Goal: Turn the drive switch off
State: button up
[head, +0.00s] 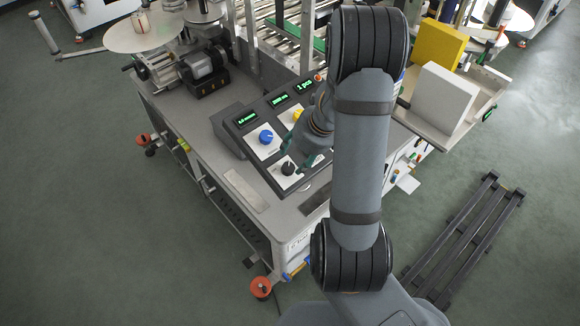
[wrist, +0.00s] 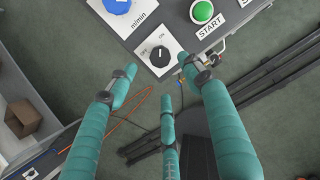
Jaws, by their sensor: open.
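The drive switch is a small black knob on a white plate marked OFF and ON; it shows in the wrist view (wrist: 160,57) and in the head view (head: 288,168). My gripper, with teal fingers, is open in the wrist view (wrist: 162,78). Its fingertips spread to the left, right and below the knob, with no contact visible. In the head view my gripper (head: 303,157) hangs over the sloped panel beside the black knob, partly hidden by my arm.
A blue knob (head: 266,136) and a yellow knob (head: 298,115) sit farther up the panel, below green displays (head: 246,118). A green START button (wrist: 202,12) is right of the switch in the wrist view. A white box (head: 444,98) stands on the right shelf.

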aim_at(289, 167)
jog(key=b+x, duration=0.2)
jog(key=x, duration=0.7)
jog(key=shift+b, duration=0.35)
jog(key=shift+s, duration=0.1)
jog(key=shift+c, duration=0.3)
jog(key=c, duration=1.1)
